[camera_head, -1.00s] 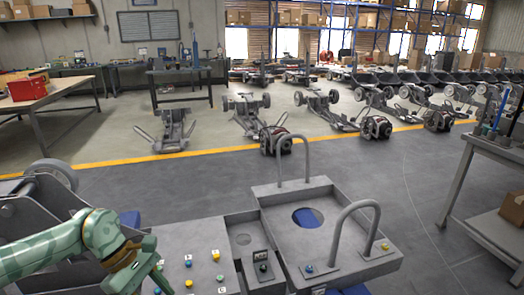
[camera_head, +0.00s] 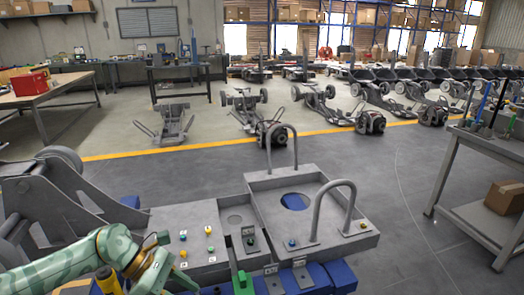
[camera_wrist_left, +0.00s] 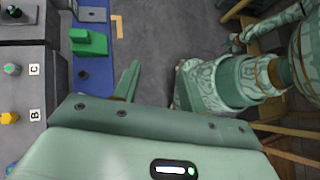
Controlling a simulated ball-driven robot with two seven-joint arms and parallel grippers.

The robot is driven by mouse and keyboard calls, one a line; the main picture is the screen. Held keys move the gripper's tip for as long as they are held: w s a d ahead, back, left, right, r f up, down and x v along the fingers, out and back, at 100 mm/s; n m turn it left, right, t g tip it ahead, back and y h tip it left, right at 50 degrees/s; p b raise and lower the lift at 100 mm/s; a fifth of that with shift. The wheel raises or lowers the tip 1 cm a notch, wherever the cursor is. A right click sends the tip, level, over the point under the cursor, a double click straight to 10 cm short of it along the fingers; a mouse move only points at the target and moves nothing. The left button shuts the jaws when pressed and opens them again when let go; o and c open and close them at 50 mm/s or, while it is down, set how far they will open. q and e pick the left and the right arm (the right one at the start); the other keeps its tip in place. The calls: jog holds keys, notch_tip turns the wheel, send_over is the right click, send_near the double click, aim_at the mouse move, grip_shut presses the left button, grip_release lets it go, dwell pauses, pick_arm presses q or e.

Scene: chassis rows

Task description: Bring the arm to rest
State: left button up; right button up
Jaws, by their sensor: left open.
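My left arm comes in from the lower left of the head view. Its gripper (camera_head: 178,282) is at the bottom, just in front of the grey control panel (camera_head: 172,250). In the left wrist view, one green finger (camera_wrist_left: 128,82) shows above a dark floor, with nothing held beside it. The other finger is hidden or hard to make out. The gripper is open and apart from the panel. A patterned green arm of mine (camera_wrist_left: 222,82) shows at the right of the wrist view. My right gripper cannot be made out.
A grey tray (camera_head: 345,245) with two hoop handles stands right of the panel. A green block (camera_head: 243,284) sits on the blue edge in front; it also shows in the wrist view (camera_wrist_left: 88,42). A grey cart (camera_head: 465,165) stands right. Open floor (camera_head: 400,190) lies between.

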pick_arm(q)
jog(key=w+d+f+n+t+h, duration=0.2)
jog(key=d+f+n+t+h, duration=0.15)
jog(key=n, duration=0.35)
notch_tip(320, 180, down, 13)
jog(key=a+n+t+y+p, duration=0.15)
jog(key=n+t, duration=0.55)
jog(key=n, duration=1)
jog(key=s+a+f+n+y, duration=0.4)
jog(key=s+f+n, duration=0.3)
jog(key=f, duration=0.1)
jog(key=s+a+f+n+y, duration=0.4)
jog(key=s+f+n, duration=0.2)
jog(key=s+f, duration=0.2)
jog(key=s+f+n+g+y, duration=0.1)
jog(key=s+f+n+g, duration=0.2)
jog(key=s, duration=0.9)
jog(key=s+a+f+n+g+y, duration=0.1)
jog(key=s+f+n+g, duration=0.2)
jog(key=s, duration=1)
jog(key=s+a+f+n+g+y, duration=0.1)
jog(key=s+f+n+g, duration=0.2)
jog(key=s, duration=1)
jog(key=f+n, duration=0.1)
jog(key=n, duration=0.2)
jog(key=shift+s+f+n+y, duration=0.15)
jog(key=shift+f+n+y, duration=0.15)
jog(key=shift+f+n, duration=0.1)
jog(key=shift+g, duration=0.25)
